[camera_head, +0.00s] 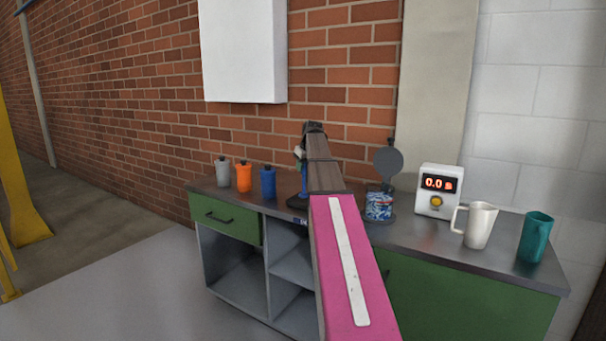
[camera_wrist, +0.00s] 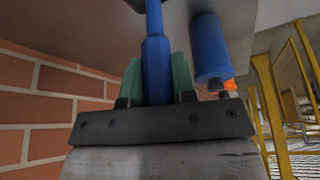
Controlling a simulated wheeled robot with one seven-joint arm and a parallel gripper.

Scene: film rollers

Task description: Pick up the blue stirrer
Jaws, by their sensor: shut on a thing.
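The blue stirrer (camera_wrist: 155,60) runs between the two green fingers of my gripper (camera_wrist: 157,75) in the wrist view, and the fingers are shut on its thicker handle. In the head view a slim blue part of the stirrer (camera_head: 304,183) shows just left of my arm, upright above a dark round base (camera_head: 297,202) on the counter. My arm hides most of the gripper there. I cannot tell whether the stirrer touches the base.
The counter (camera_head: 400,233) holds blue (camera_head: 268,182), orange (camera_head: 243,177) and grey (camera_head: 223,172) canisters at left. Right of my arm are a patterned tin (camera_head: 379,207), a timer (camera_head: 437,191), a white jug (camera_head: 478,226) and a teal cup (camera_head: 535,238). A brick wall (camera_head: 345,75) stands behind.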

